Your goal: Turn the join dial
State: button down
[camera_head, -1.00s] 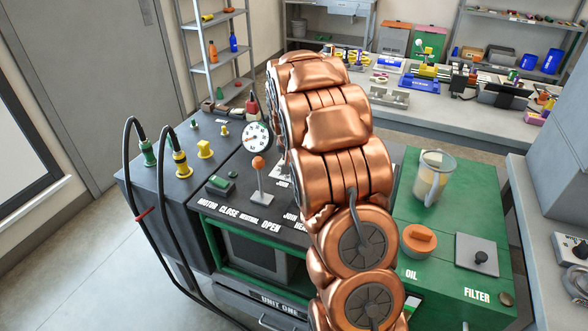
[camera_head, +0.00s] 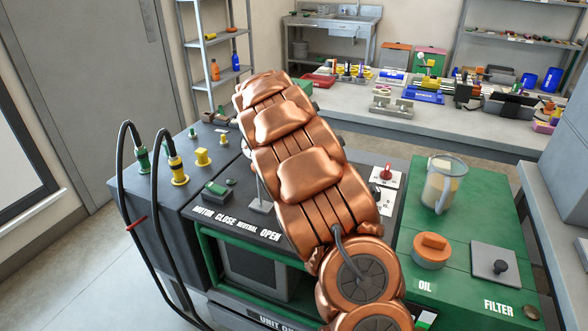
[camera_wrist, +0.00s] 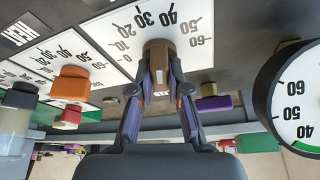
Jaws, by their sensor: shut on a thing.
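In the wrist view a brown dial knob (camera_wrist: 158,52) stands on a white plate (camera_wrist: 112,28) with a scale running up to 60. I cannot read a name for this dial. My gripper (camera_wrist: 160,88) is shut on the knob, one finger on each side of it. A light mark shows on the knob's face between the fingers. In the head view my copper-coloured arm hides the gripper and this dial.
In the wrist view an orange knob (camera_wrist: 70,83) and a red knob (camera_wrist: 69,116) stand to the left, and a round gauge (camera_wrist: 296,105) to the right. In the head view a clear jug (camera_head: 443,187) and an orange cap (camera_head: 431,250) stand on the green top.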

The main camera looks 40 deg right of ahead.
dwell(0.4)
jog(key=c, duration=1.1)
grip_release()
jog(key=shift+d, duration=0.15)
jog(key=shift+r, duration=0.1)
notch_tip(320, 180, up, 10)
jog(key=shift+s+f, duration=0.1)
